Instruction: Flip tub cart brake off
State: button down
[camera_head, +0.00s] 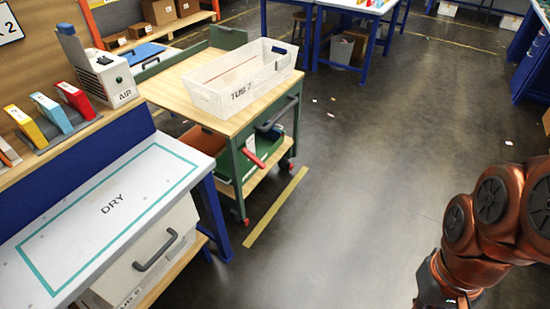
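The tub cart (240,118) stands left of centre, with a wooden top, green frame and small wheels. A white tub (238,78) marked as a tub sits on its top. A red lever (253,158) with a pale part sticks out at the cart's near right side, below the top and tilted down to the right. I take it for the brake, but its setting is not clear. My copper-coloured arm is at the lower right, well apart from the cart. It runs off the bottom edge, and my gripper's fingers are not visible.
A white bench (110,215) marked DRY stands at the near left, close to the cart. A yellow floor strip (275,207) lies right of the cart. Open dark floor (350,190) spans between cart and arm, with small scraps farther back. Blue-legged tables stand behind.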

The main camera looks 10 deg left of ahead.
aim_at(249, 155)
jog(key=u, duration=0.45)
jog(key=i, duration=0.85)
jog(key=u, duration=0.7)
